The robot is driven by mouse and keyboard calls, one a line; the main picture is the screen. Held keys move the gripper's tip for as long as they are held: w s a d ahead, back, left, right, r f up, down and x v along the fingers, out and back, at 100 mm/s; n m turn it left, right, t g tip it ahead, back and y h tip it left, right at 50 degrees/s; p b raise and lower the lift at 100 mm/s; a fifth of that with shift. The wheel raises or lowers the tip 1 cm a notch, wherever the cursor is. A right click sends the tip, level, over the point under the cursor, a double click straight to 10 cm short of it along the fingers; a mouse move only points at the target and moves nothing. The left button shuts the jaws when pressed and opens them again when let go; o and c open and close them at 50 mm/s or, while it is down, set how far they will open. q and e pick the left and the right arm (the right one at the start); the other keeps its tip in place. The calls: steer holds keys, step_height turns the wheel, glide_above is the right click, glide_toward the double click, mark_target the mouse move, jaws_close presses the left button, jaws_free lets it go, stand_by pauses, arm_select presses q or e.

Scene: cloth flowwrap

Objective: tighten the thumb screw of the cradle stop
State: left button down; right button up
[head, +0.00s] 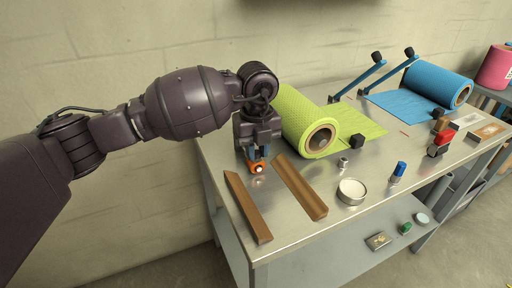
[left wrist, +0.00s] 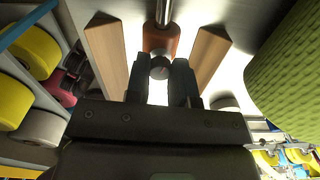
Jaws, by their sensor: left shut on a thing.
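The orange cradle stop (head: 255,170) is at the back end of two brown wooden rails, the left rail (head: 247,207) and the right rail (head: 299,187). In the left wrist view the orange stop (left wrist: 160,36) sits at a metal rod, with a dark round thumb screw (left wrist: 160,68) on its near side. My left gripper (head: 257,156) is directly at the stop from above. In the left wrist view its fingers (left wrist: 159,84) stand on both sides of the thumb screw and are shut on it. My right gripper is in neither view.
A green cloth roll (head: 297,115) lies close right of my left gripper. A round tin (head: 351,191), a small metal piece (head: 343,163) and a blue-topped item (head: 398,171) stand on the metal table (head: 295,240). A blue roll (head: 437,83) lies farther back right.

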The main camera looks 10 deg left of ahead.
arm_select(q)
steer(key=shift+r+m+p, duration=0.25)
steer(key=shift+m+p, duration=0.1)
steer(key=shift+m, duration=0.55)
steer(key=m+p, duration=0.1)
steer(key=m, duration=0.3)
steer(key=shift+f+m, duration=0.1)
steer(key=shift+m, duration=0.2)
steer(key=m+p, duration=0.1)
steer(key=m, duration=0.2)
steer(key=shift+f+m, duration=0.1)
steer(key=shift+m, duration=0.2)
steer(key=m, duration=0.2)
steer(key=shift+m, duration=0.4)
steer(key=m, duration=0.5)
steer(key=shift+f, duration=0.1)
steer(key=m, duration=0.4)
steer(key=shift+m, duration=1.4)
